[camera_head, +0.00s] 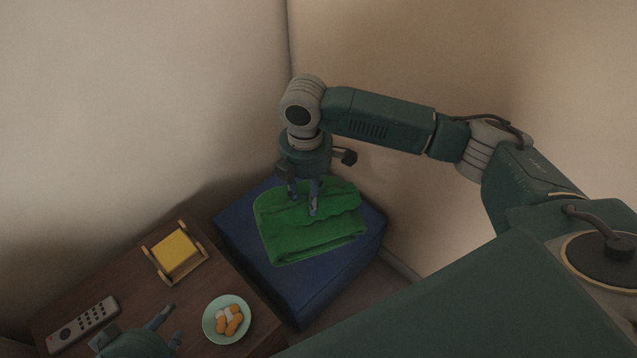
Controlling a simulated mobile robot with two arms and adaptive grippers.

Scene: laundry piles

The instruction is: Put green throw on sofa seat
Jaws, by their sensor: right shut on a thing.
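The green throw (300,235) is folded and lies on, or just over, a blue block-like seat (315,284) in the corner; I cannot tell if it is fully resting. My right gripper (306,207) points down at the throw's upper part and is shut on it, with cloth bunched at the fingers. My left gripper (167,325) is at the bottom left, over the wooden table, with its two fingers apart and nothing seen between them. Whether the blue block is the sofa seat I cannot tell for sure.
A dark wooden table (130,283) stands left of the blue seat. On it are a grey remote (83,323), a holder (161,265) with yellow napkins (175,250), and a pale green plate (211,326) with several orange and white pieces. Walls close in behind the seat.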

